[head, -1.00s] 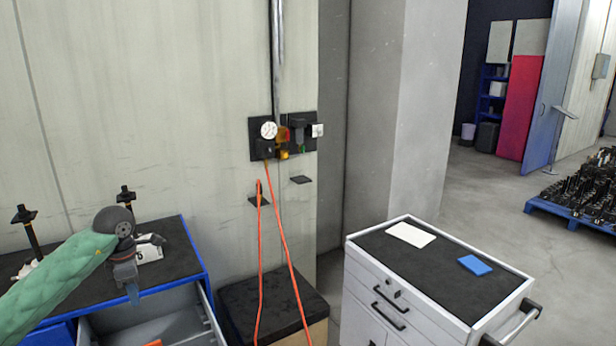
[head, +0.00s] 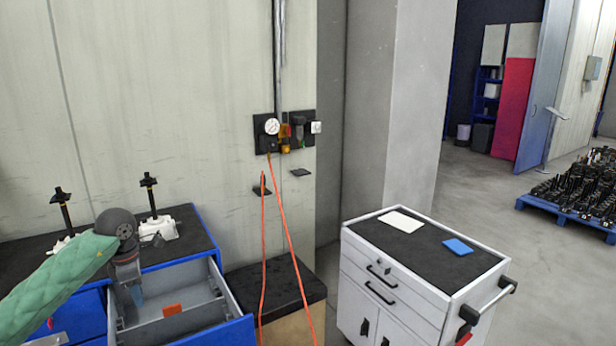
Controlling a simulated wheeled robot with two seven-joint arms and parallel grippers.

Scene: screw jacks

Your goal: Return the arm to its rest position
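My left arm, in a green quilted sleeve, comes in from the left in the head view. Its gripper (head: 131,284) points down over the open drawer (head: 190,318) of the blue workbench. The fingers are small and partly overlap, so their opening is unclear. Two screw jacks with white bases and black spindles stand on the bench's dark top: one right of the wrist (head: 158,228), one at the left (head: 62,215), its base partly hidden by my arm. My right gripper is out of view.
An orange object (head: 172,310) lies in the drawer. A black-topped box (head: 275,292) stands beside the bench, with an orange hose (head: 283,235) hanging to it. A white tool cart (head: 395,285) carries a white sheet (head: 400,222) and a blue block (head: 457,246). Open floor lies behind the cart.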

